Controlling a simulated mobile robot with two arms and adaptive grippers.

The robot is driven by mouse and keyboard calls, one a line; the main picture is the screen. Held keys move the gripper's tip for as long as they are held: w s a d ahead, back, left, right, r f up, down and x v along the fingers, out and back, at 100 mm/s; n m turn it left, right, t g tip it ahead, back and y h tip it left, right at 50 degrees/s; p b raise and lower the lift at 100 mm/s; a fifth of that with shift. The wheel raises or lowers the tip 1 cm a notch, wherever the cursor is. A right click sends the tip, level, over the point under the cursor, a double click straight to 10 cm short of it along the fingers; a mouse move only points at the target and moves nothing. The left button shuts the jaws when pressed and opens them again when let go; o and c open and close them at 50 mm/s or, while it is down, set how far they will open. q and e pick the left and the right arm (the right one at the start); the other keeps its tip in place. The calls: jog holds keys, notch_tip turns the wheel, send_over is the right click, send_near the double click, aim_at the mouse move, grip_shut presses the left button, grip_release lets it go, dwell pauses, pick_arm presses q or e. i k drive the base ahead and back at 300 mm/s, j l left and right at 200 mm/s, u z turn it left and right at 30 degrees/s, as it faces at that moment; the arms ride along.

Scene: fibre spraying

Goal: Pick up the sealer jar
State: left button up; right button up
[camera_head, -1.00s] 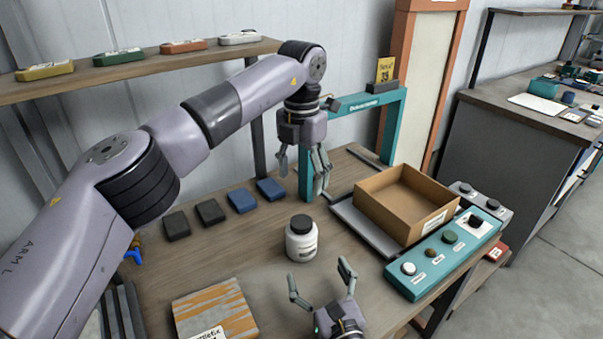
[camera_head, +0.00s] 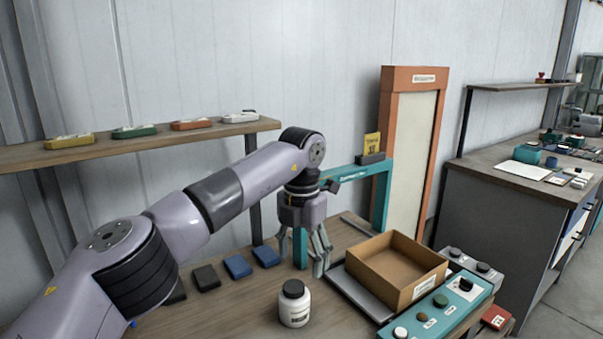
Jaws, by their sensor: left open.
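The sealer jar is most likely the white jar (camera_head: 294,305) with a black lid and a label, standing upright on the wooden table (camera_head: 235,318). My left gripper (camera_head: 303,265) hangs above the table behind the jar, fingers pointing down and apart. It is open and empty, and does not touch the jar. My right gripper is outside the view.
An open cardboard box (camera_head: 397,268) sits right of the jar, behind a teal button panel (camera_head: 440,312). A teal frame (camera_head: 382,195) stands behind my left gripper. Dark and blue blocks (camera_head: 237,266) lie left of it. A shelf (camera_head: 150,140) holds several coloured items.

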aim_at(293, 314)
jog(key=k+l, duration=0.2)
jog(key=k, duration=0.2)
jog(key=k+l, duration=0.2)
jog(key=k, duration=0.25)
jog(key=k+l, duration=0.2)
jog(key=k, duration=0.2)
